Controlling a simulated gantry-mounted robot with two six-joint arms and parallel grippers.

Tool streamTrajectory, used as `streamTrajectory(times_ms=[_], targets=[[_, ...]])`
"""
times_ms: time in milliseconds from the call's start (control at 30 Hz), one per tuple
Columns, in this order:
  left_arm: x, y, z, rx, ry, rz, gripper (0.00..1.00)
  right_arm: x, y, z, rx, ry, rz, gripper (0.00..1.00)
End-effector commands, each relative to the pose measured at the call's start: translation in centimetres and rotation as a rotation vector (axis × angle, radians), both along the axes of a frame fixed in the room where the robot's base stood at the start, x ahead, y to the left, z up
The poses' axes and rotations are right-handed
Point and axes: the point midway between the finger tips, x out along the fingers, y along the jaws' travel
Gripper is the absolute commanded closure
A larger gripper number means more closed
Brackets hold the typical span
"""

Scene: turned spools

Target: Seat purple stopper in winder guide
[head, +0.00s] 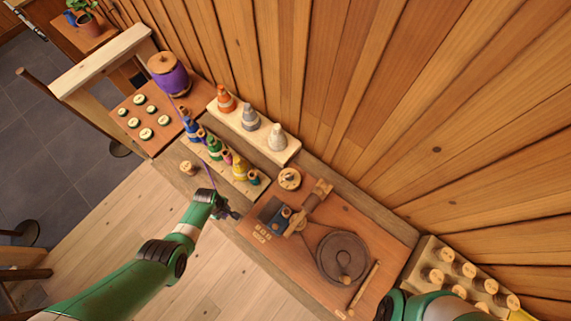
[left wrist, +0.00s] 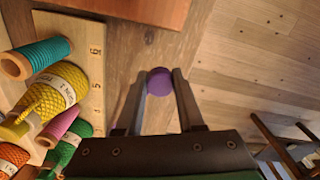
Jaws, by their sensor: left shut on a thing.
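The purple stopper (left wrist: 160,81) shows as a round purple piece between the fingertips of my left gripper (left wrist: 159,90) in the left wrist view. My left gripper (head: 229,213) is shut on it, in front of the spool rack in the head view. The stopper is too small to make out there. The winder (head: 283,219), with a dark blue block and wooden parts, stands on a reddish-brown board (head: 385,236), right of the gripper and apart from it. Which part is its guide I cannot tell. My right gripper is not in view; only part of that arm shows.
A thin purple thread runs from the large purple spool (head: 171,81) towards my left gripper. Small spools and cones stand on a stepped rack (head: 290,151) left of the winder. A dark round disc (head: 343,258) lies on the board. A pegged block (head: 430,250) stands far right.

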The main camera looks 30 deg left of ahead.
Motion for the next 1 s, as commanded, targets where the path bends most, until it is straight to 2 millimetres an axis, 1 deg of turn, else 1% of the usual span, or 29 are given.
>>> streamTrajectory(times_ms=[167, 1000], targets=[[0.2, -0.3, 0.0, 0.0, 0.0, -0.002, 1.0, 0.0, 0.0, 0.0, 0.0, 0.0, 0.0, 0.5], [2.3, -3.6, 0.0, 0.0, 0.0, -0.002, 1.0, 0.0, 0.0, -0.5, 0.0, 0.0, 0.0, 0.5]])
